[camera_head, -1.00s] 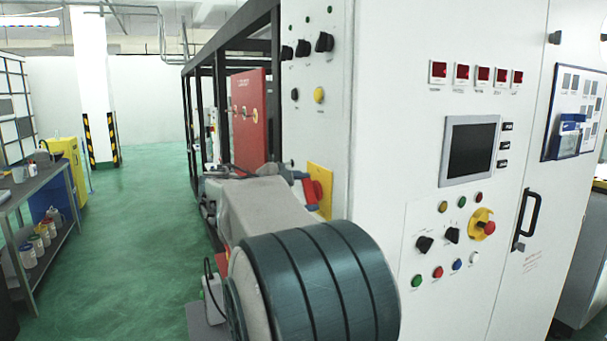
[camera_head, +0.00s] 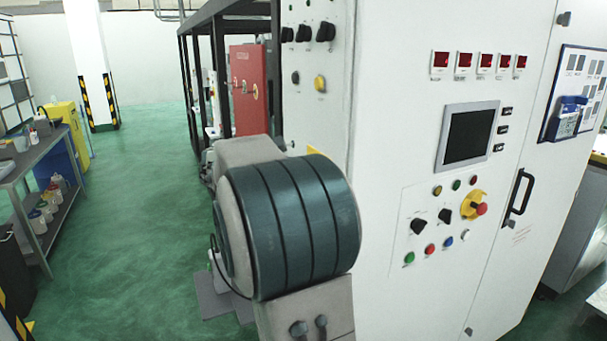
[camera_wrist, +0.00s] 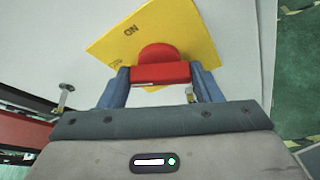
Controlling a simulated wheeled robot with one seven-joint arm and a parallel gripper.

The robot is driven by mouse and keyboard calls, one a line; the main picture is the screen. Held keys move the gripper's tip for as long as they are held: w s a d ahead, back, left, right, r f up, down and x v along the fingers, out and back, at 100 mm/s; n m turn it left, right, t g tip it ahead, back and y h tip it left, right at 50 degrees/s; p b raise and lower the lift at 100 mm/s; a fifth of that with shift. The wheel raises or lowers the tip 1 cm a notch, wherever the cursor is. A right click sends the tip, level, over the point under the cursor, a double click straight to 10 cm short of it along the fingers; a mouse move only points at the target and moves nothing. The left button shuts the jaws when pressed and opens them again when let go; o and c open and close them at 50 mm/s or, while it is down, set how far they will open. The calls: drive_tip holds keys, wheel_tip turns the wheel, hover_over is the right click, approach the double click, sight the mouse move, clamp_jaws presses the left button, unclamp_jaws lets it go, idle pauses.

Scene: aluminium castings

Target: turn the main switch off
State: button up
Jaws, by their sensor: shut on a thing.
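In the wrist view the main switch has a red handle (camera_wrist: 160,72) on a yellow plate (camera_wrist: 185,30) fixed to a white cabinet panel. The plate looks tilted in this view and carries the word ON near its upper left; another marking lower left is too small to read. My gripper (camera_wrist: 161,82) has its two blue fingers on either side of the red handle, shut on it. In the head view only a small corner of the yellow plate (camera_head: 314,150) shows; my arm hides the handle and gripper.
The white cabinet (camera_head: 385,130) bears a dark screen (camera_head: 468,137), several knobs and buttons, and a red emergency stop (camera_head: 481,209) on yellow. A red panel (camera_head: 247,90) stands in a black frame behind. Green floor at left is open up to a grey bench (camera_head: 35,165).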

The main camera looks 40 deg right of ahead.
drive_tip(key=o, duration=1)
drive_tip(key=b+v, duration=0.2)
drive_tip(key=v, duration=1.2)
drive_tip(key=shift+b, duration=0.35)
drive_tip(key=shift+f, duration=0.1)
drive_tip(key=s+a+f+m+t+y, duration=0.2)
drive_tip(key=s+a+f+m+y, duration=0.3)
drive_tip(key=f, duration=0.6)
drive_tip(key=s+a+f+m+t+y, duration=0.2)
drive_tip(key=s+a+f+m+y, duration=0.4)
drive_tip(key=s, duration=0.8)
drive_tip(key=a+f+y, duration=0.3)
drive_tip(key=a+f, duration=0.2)
drive_tip(key=f, duration=0.1)
drive_tip(key=shift+s+a, duration=0.3)
drive_tip(key=shift+a, duration=0.1)
